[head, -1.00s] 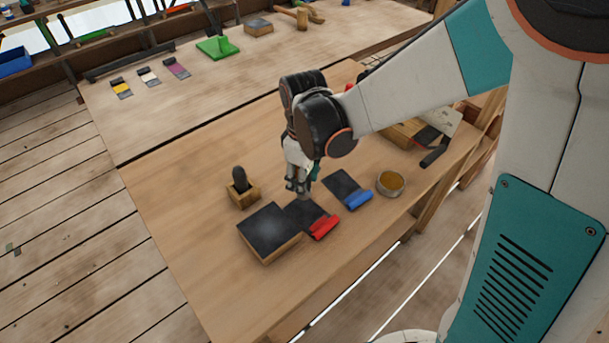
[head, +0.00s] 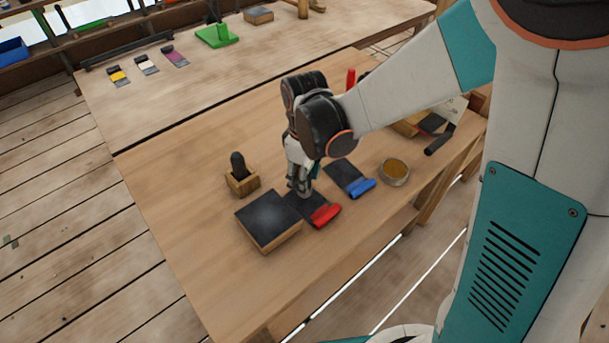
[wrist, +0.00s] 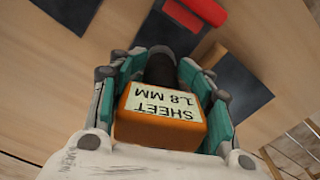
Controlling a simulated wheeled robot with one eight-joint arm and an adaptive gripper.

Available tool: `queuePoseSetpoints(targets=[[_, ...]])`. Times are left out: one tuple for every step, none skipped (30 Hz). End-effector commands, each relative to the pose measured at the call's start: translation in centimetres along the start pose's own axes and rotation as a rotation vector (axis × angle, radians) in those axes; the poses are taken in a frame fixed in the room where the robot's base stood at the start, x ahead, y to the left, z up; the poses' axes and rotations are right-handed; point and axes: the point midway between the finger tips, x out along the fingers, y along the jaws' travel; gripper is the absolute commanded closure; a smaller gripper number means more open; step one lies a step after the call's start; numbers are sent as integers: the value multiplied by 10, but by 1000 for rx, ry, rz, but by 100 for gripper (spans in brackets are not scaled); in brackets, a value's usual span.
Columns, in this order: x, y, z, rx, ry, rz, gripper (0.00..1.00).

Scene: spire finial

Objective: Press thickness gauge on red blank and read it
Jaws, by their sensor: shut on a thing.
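The red blank is a dark sheet with a red grip (head: 325,214) on the near bench. In the wrist view its red grip (wrist: 208,12) is at the top. My gripper (head: 302,188) is above the sheet's far end, pointing down. It is shut on the thickness gauge (wrist: 160,130), an orange body with a black round part. The gauge's label appears upside down and reads "SHEET 1.8 MM". The gauge's lower end seems to be at the red blank's sheet, but the gauge hides the contact, so I cannot tell whether it presses.
A blue-grip blank (head: 360,187) and a round tin (head: 394,172) lie to the right. A dark-topped block (head: 268,220) is close on the left, with a wooden holder (head: 242,181) behind it. The bench front left is clear.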

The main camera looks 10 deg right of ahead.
Motion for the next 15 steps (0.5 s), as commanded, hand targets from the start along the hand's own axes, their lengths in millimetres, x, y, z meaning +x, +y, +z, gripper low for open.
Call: queuePoseSetpoints(targets=[[0, 0, 0, 0, 0, 0, 87], [0, 0, 0, 0, 0, 0, 87], [0, 0, 0, 0, 0, 0, 87], [0, 0, 0, 0, 0, 0, 87], [1, 0, 0, 0, 0, 0, 87], [1, 0, 0, 0, 0, 0, 87], [2, 0, 0, 0, 0, 0, 87], [3, 0, 0, 0, 0, 0, 87], [4, 0, 0, 0, 0, 0, 87], [5, 0, 0, 0, 0, 0, 87], [6, 0, 0, 0, 0, 0, 87], [7, 0, 0, 0, 0, 0, 87], [8, 0, 0, 0, 0, 0, 87], [8, 0, 0, 0, 0, 0, 87], [9, 0, 0, 0, 0, 0, 87]])
